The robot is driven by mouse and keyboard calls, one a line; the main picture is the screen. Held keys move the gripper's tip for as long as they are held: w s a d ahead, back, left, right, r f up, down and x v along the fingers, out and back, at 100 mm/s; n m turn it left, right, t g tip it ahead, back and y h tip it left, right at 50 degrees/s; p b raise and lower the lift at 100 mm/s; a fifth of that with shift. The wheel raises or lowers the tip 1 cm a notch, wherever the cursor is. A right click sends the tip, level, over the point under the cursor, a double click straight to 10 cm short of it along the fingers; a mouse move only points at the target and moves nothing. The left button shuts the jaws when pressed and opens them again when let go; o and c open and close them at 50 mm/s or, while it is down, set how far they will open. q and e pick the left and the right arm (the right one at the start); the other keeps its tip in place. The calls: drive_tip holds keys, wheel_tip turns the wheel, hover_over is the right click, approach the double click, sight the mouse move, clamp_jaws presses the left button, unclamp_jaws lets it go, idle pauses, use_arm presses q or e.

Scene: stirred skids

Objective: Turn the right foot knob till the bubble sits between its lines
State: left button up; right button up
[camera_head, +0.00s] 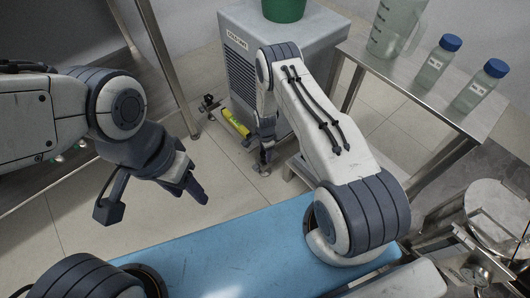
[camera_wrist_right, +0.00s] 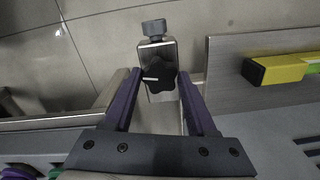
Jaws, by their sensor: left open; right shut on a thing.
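The right foot knob (camera_wrist_right: 158,77) is a black star-shaped knob with a white mark, in front of a metal foot block in the right wrist view. My right gripper (camera_wrist_right: 157,84) has its purple fingers on either side of the knob and is shut on it. In the head view the right gripper (camera_head: 265,150) is low at the skid's right corner. The yellow spirit level (camera_head: 235,122) lies on the skid edge, and its end shows in the right wrist view (camera_wrist_right: 278,70). Its bubble cannot be made out. My left gripper (camera_head: 187,182) is open and empty, away from the skid.
The grey cabinet (camera_head: 240,68) carries a green bucket (camera_head: 284,8). Another foot with a dark knob (camera_head: 208,101) is at the skid's left end. A steel table (camera_head: 455,108) with a jug and two blue-capped bottles stands right. Tiled floor lies clear left of the skid.

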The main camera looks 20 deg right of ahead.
drive_tip(key=shift+s+f, duration=0.1)
drive_tip(key=shift+f, duration=0.05)
idle(0.3)
drive_tip(key=o, duration=1.4)
drive_tip(key=shift+c, duration=0.2)
wheel_tip(320, 180, up, 11)
drive_tip(key=p, duration=0.4)
drive_tip(key=shift+f+p, duration=0.2)
drive_tip(key=shift+p, duration=0.15)
